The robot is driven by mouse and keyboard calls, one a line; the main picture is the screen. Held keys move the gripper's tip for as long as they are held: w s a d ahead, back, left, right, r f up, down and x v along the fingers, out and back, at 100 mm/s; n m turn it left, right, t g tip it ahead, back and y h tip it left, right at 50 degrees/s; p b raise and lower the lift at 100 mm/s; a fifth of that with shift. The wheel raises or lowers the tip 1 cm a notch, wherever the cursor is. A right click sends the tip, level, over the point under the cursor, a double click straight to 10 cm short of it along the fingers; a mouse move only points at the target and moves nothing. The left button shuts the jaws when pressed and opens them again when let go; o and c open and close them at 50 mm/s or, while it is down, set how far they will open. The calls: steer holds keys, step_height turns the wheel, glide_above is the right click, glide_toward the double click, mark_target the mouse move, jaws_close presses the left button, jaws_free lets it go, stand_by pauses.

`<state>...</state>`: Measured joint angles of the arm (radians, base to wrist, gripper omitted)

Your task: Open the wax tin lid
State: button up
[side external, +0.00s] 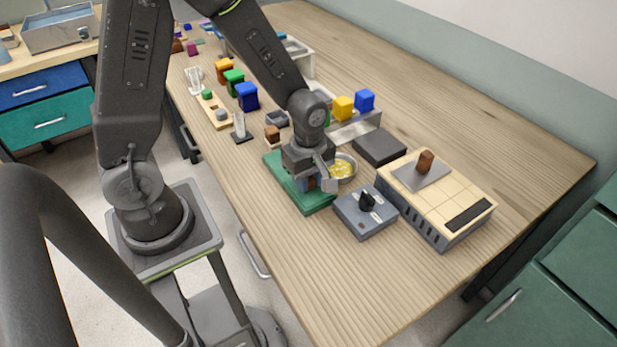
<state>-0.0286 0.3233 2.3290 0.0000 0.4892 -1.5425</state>
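A round metal tin with yellow contents (344,169) stands just right of my gripper, partly hidden by it. Its yellow inside shows from above. I cannot make out a separate lid. My gripper (318,186) points down low over the green board (318,203), at the tin's left side. Small brown and blue parts show around the fingers; I cannot tell what they are. The view does not show whether the fingers are open, shut or touching the tin.
A grey box with a black knob (365,212) stands in front of the tin. A tiled block (458,204) carries a plate with a brown cube (425,161). A dark flat block (379,148) lies behind. Several coloured blocks stand further back. The table's right side is clear.

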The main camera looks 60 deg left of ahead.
jaws_close()
steer(key=a, duration=0.8)
steer(key=o, duration=0.6)
jaws_free()
step_height(320, 180, up, 14)
steer(key=shift+f, duration=0.1)
